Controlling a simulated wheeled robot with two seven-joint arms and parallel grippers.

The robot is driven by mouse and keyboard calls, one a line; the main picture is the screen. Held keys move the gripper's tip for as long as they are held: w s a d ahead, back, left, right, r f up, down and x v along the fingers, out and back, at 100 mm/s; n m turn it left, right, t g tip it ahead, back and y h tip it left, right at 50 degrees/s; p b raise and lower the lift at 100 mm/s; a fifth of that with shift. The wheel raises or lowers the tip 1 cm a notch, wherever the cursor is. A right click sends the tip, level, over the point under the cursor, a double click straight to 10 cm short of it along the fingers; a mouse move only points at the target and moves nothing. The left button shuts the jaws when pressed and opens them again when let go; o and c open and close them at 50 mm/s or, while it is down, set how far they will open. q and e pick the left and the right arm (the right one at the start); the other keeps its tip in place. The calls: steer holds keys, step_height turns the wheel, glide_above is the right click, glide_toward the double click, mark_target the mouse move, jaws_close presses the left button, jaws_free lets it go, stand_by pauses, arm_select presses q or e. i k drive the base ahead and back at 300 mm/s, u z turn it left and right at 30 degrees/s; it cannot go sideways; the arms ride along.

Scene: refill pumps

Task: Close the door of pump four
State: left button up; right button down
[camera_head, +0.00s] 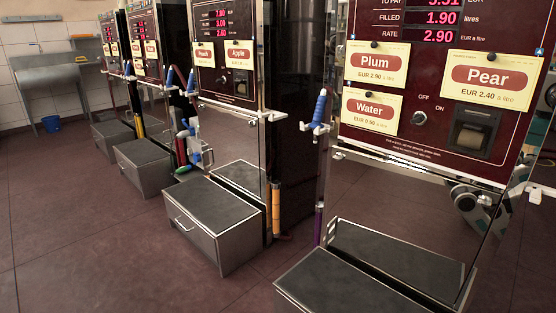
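Several refill pumps stand in a row, and I see no pump numbers on them. The nearest pump (425,135) is at the right, with a dark red front and cards for Plum, Pear and Water. Its lower front (400,195) is shiny and mirror-like, with reflections in it. I cannot tell which panel is its door, or whether it stands open. The pump for Peach and Apple (225,75) is to its left, and others stand farther back. Neither of my grippers is clearly in view. A round grey mechanical shape at the nearest pump's lower right may be a reflection.
Grey step boxes stand before the pumps, one at the bottom (345,285) and one at centre (215,225). A blue nozzle (319,112) hangs left of the nearest pump. A blue bucket (51,124) stands far left. The floor at lower left (90,235) is clear.

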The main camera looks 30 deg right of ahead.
mark_target(426, 231)
steer(key=u, duration=0.35)
steer(key=i, duration=0.7)
steer(key=z, duration=0.6)
steer(key=i, duration=0.5)
steer(key=z, duration=0.6)
